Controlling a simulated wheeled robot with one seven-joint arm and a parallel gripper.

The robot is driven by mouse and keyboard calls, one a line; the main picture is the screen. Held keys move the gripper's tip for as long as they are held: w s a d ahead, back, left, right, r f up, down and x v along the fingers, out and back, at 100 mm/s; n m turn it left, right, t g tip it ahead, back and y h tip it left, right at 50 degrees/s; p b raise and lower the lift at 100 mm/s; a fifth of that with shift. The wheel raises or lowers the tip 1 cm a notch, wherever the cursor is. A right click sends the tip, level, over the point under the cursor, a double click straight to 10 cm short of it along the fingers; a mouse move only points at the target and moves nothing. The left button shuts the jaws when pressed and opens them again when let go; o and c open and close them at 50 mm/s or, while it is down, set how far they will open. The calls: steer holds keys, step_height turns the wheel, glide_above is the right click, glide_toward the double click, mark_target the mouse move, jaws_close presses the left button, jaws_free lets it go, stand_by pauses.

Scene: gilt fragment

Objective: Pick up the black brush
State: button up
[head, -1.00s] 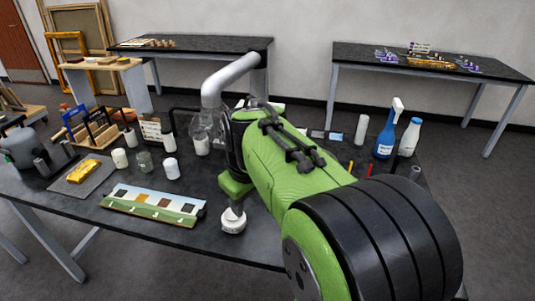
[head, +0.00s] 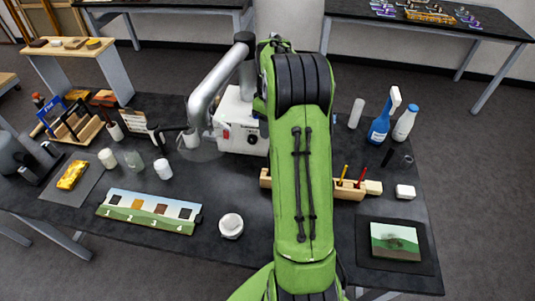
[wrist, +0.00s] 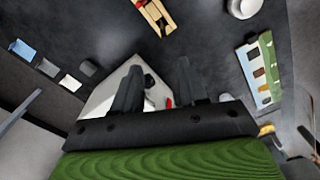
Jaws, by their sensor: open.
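A red and a yellow stick stand in the holder, which my arm partly covers in the head view. The holder also shows at the top of the wrist view (wrist: 168,22); no black brush can be made out there. My gripper (wrist: 158,68) is open and empty, its two dark fingers apart over a white box. My arm hides it in the head view.
The white box (head: 238,118) with a grey duct stands behind my arm. A painting (head: 395,241) lies front right, a swatch strip (head: 150,211) and white jar (head: 231,226) front left.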

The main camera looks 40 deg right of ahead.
step_height(320, 180, down, 4)
steer(key=s+a, duration=0.1)
steer(key=s, duration=0.1)
glide_above(269, 175)
steer(key=f, duration=1)
steer(key=shift+d+f, duration=0.2)
steer(key=shift+w+d+f, duration=0.1)
steer(key=shift+w+f, duration=0.1)
steer(key=shift+f, duration=0.15)
steer(key=shift+s+r, duration=0.1)
steer(key=shift+c, duration=1)
jaws_close()
